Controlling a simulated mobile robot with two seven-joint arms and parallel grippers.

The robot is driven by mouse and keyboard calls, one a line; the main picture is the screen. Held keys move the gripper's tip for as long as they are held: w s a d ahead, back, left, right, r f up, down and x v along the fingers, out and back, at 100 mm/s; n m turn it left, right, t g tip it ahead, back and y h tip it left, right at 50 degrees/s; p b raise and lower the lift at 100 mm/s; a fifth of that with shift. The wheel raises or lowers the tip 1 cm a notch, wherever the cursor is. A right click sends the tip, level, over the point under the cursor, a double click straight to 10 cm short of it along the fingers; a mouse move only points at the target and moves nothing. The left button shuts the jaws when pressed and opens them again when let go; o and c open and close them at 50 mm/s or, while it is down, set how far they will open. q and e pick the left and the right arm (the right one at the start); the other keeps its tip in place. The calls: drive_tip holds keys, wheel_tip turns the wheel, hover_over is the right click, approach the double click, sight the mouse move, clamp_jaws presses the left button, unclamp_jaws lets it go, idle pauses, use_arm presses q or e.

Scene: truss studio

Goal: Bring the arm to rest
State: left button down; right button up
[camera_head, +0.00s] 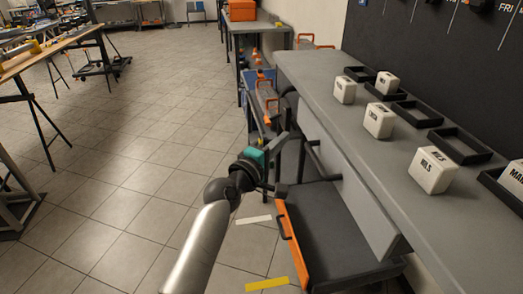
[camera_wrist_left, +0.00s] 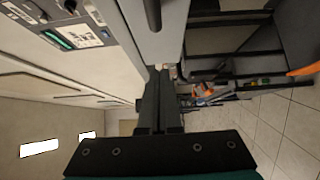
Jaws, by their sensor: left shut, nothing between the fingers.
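My left arm comes up from the bottom of the head view, and its left gripper (camera_head: 283,165) hangs in front of the grey bench (camera_head: 300,68), beside the bench's near side. In the left wrist view the two dark fingers of this gripper (camera_wrist_left: 160,85) lie together in the middle, shut with nothing between them. The bench front fills the upper part of that view, close to the fingers. I cannot tell whether they touch it. My right gripper is not in view.
White labelled blocks, one of them marked NILS (camera_head: 434,170), stand on the bench near black trays (camera_head: 459,146). A dark low unit with an orange edge (camera_head: 291,245) juts out below the bench. Tiled floor (camera_head: 130,170) lies open to the left. A wooden table (camera_head: 40,58) stands far left.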

use_arm(q)
drive_tip(key=p+v, duration=0.2)
drive_tip(key=v, duration=0.5)
drive_tip(key=s+a+f+m+g+y, duration=0.2)
drive_tip(key=s+a+f, duration=0.1)
drive_tip(key=f, duration=0.8)
drive_tip(key=s+a+f+m+g+y, duration=0.1)
drive_tip(key=s+a+f+g+y, duration=0.2)
drive_tip(key=f, duration=0.7)
drive_tip(key=s+a+f+m+g+y, duration=0.1)
drive_tip(key=s+a+f+m, duration=0.2)
drive_tip(key=f, duration=0.8)
drive_tip(key=s+a+f+m+g+y, duration=0.1)
drive_tip(key=s+a+f+m+g, duration=0.1)
drive_tip(key=s+f, duration=0.4)
drive_tip(key=s+a+f+m+g+y, duration=0.1)
drive_tip(key=s+a+f, duration=0.4)
drive_tip(key=s, duration=1.1)
drive_tip(key=s+a+f+m+g+y+p, duration=0.1)
drive_tip(key=s+a+f+m+g, duration=0.3)
drive_tip(key=s+f, duration=0.3)
drive_tip(key=s+m, duration=0.1)
drive_tip(key=s, duration=0.3)
drive_tip(key=shift+s+a+f+y, duration=0.2)
drive_tip(key=shift+s+y, duration=0.1)
drive_tip(key=shift+s, duration=0.1)
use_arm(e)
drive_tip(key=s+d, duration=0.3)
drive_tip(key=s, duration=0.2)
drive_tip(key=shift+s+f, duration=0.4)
